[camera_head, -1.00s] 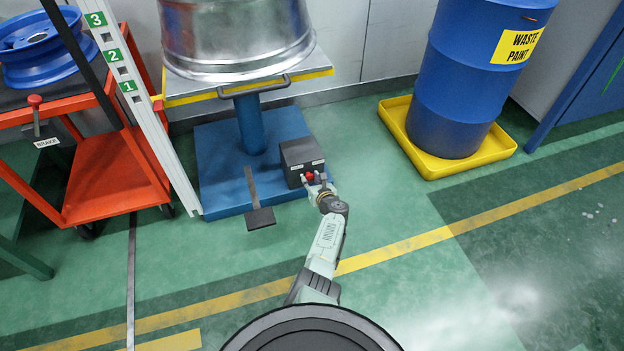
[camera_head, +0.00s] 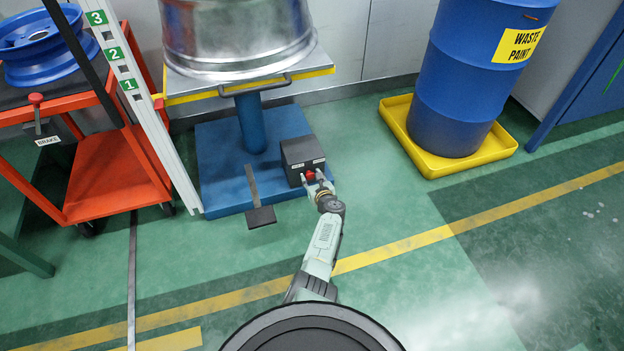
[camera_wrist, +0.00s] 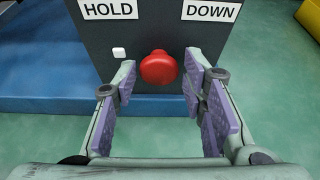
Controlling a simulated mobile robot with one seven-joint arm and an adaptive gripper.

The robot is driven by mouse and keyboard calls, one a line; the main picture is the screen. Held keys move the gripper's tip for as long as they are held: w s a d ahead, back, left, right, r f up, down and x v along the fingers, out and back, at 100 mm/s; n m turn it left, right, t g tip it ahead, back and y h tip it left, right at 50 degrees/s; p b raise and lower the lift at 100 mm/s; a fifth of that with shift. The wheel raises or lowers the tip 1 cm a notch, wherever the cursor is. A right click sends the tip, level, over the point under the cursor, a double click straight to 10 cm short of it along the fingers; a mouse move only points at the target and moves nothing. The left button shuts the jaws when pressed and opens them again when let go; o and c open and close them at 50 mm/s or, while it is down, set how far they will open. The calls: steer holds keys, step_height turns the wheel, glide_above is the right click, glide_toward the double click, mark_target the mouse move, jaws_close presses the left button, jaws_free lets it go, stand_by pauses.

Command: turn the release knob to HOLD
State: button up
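The red release knob (camera_wrist: 158,68) sits on the front of a dark box (camera_wrist: 160,25). In the wrist view a HOLD label (camera_wrist: 109,9) is at the upper left of the knob and a DOWN label (camera_wrist: 211,10) at the upper right. A small white mark (camera_wrist: 119,53) lies left of the knob. My gripper (camera_wrist: 158,82) is open, with a finger on each side of the knob and visible gaps between pads and knob. In the head view the knob (camera_head: 310,175) shows between the fingertips (camera_head: 313,180) on the box (camera_head: 301,156).
The box stands on a blue base plate (camera_head: 222,180) under a stand bearing a silver wheel (camera_head: 238,40). A black pedal (camera_head: 261,217) is left of the box. A red cart (camera_head: 115,175) stands at left, a blue drum (camera_head: 470,90) at right. The green floor right of my arm is clear.

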steer(key=shift+o, duration=1)
